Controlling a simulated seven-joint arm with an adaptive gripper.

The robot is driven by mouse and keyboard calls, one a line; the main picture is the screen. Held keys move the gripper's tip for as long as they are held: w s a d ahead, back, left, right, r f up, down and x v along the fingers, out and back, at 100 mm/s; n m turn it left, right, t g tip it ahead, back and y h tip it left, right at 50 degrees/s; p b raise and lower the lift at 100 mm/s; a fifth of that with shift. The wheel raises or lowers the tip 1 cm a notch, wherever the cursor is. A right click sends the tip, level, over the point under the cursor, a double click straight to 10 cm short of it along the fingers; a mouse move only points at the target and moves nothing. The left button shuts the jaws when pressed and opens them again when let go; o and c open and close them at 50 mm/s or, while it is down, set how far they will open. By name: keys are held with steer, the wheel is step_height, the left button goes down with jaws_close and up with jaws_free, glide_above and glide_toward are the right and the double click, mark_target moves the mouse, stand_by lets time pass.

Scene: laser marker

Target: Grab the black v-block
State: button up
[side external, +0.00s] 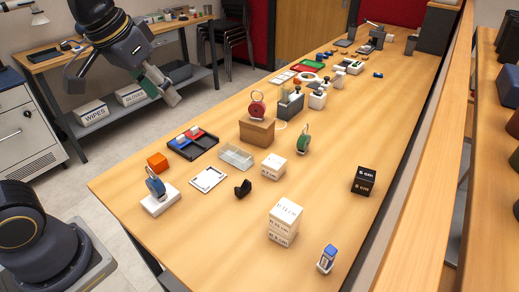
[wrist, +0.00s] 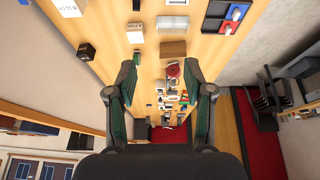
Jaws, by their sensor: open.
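The black v-block (side external: 243,188) is a small dark piece with a notch, sitting on the wooden table in the side view. It lies between a white framed plate and a white labelled block. My gripper (side external: 165,95) is raised at the upper left in the side view, beyond the table's left edge and far from the v-block. In the wrist view my gripper (wrist: 159,65) has its two green-padded fingers wide apart with nothing held between them.
Around the v-block stand the white framed plate (side external: 209,179), a clear tray (side external: 236,156), a white labelled block (side external: 273,166) and a white block stack (side external: 285,222). Bare table lies in front of the v-block.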

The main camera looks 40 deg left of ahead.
steer(key=w+d+f+g, duration=0.2)
steer(key=w+d+f, duration=0.15)
steer(key=w, duration=0.35)
steer(key=m+g, duration=0.1)
steer(key=g, duration=0.2)
glide_above(239, 188)
steer(key=f, duration=2.1)
steer(key=shift+s+a+f, duration=0.1)
steer(key=shift+a+f, duration=0.1)
steer(key=shift+f, duration=0.05)
steer(key=f, duration=0.6)
steer(key=shift+d+f, duration=0.2)
steer(key=shift+d, duration=0.1)
steer(key=shift+c, duration=0.2)
jaws_close()
